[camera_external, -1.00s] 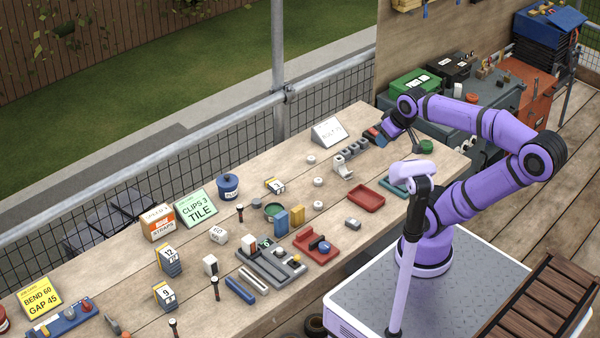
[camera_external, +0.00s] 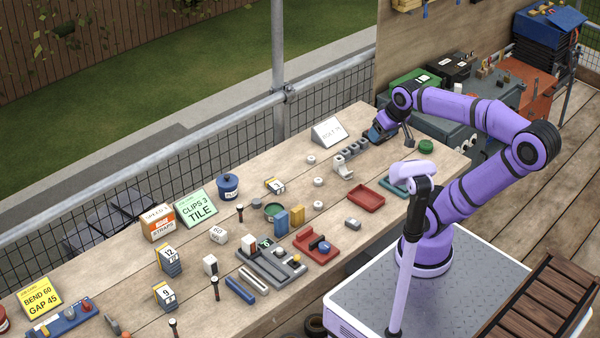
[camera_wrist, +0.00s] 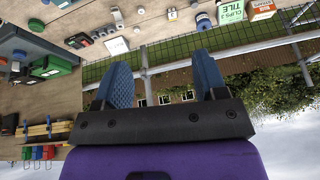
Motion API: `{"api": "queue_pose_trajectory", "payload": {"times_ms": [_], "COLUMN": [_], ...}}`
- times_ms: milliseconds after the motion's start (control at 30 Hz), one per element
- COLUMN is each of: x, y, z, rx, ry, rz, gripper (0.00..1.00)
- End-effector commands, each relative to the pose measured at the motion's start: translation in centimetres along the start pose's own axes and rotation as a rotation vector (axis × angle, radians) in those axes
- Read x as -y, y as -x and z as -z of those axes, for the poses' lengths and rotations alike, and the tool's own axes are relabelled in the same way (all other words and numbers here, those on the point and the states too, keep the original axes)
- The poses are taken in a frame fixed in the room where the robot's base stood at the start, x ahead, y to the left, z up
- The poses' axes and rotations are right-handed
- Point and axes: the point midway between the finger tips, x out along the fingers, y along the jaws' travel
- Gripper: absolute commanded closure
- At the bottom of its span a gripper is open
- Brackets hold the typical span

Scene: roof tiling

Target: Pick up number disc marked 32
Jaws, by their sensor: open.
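Small pale round pieces stand on the bench: one below the white card (camera_external: 311,160), one further down (camera_external: 318,181), and one lower still (camera_external: 318,205). No 32 is readable on any of them, so I cannot tell which piece is the number disc. My gripper (camera_external: 378,134) is at the far right end of the bench, beside the row of grey blocks (camera_external: 352,150). In the wrist view my gripper (camera_wrist: 163,80) shows two blue fingers spread apart with nothing between them.
A white card (camera_external: 328,132), a red tray (camera_external: 366,197) and a round green piece (camera_external: 426,146) are on the bench near my arm. A grey slotted holder (camera_external: 272,266) and several small boxes crowd the middle. A railing (camera_external: 190,133) runs along the far side.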

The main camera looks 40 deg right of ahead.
Motion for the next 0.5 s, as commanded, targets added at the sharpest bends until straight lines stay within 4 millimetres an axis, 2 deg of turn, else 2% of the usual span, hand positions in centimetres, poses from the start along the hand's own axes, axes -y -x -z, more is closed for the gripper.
{"api": "queue_pose_trajectory", "payload": {"times_ms": [267,500], "x": [-0.6,-1.8], "y": [-2.1,-5.6], "z": [8.1,15.0], "rx": [0.085,0.152], "ry": [-0.405,-0.771], "rz": [0.027,0.012], "gripper": [0.35,0.35]}}
